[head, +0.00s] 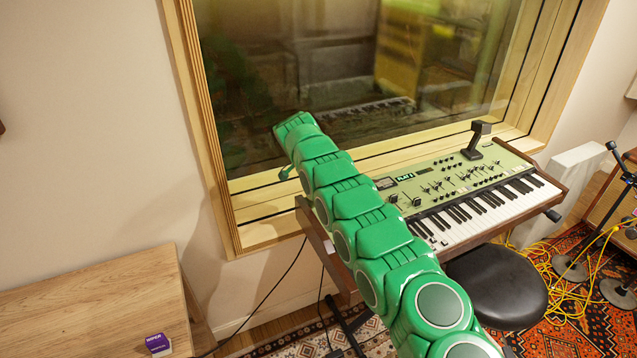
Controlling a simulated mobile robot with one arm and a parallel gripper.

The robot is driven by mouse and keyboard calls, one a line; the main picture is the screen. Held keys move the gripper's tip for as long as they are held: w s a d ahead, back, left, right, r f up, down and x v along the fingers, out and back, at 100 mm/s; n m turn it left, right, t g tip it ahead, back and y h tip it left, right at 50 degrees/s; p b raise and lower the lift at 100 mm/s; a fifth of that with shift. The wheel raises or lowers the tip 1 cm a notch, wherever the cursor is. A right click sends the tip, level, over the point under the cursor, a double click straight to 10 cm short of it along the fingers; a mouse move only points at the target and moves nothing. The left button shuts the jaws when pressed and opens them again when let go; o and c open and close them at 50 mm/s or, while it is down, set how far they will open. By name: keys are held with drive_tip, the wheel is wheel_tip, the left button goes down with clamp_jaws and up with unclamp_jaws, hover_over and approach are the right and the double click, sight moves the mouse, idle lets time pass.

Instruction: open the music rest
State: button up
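A green-panelled keyboard synthesizer (455,184) stands below the window in the head view, its white and black keys facing the lower right. I cannot make out a raised music rest on it; my arm hides the keyboard's left part. My green arm crosses from the lower right up to the left. My gripper (286,172) is at its far end, beyond the keyboard's left rear corner and in front of the window. Only a small green piece of it shows, and whether it is open or shut cannot be seen.
A black angled device (476,141) stands on the keyboard's right rear. A round black stool (497,287) is in front. A wooden table (95,305) with a purple box (158,345) is at lower left. The window (310,50) backs the keyboard.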

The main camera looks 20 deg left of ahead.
drive_tip(key=shift+w+d+f, duration=0.2)
drive_tip(key=shift+w+d, duration=0.25)
drive_tip(key=shift+w, duration=0.05)
idle(0.3)
drive_tip(key=o, duration=0.9)
drive_tip(key=shift+s+a, duration=0.1)
drive_tip(key=c, duration=0.4)
drive_tip(key=shift+s+a, duration=0.3)
drive_tip(key=shift+a, duration=0.1)
drive_tip(key=shift+c, duration=0.4)
drive_tip(key=shift+w+d, duration=0.3)
drive_tip(key=shift+d, duration=0.15)
drive_tip(key=shift+r, duration=0.1)
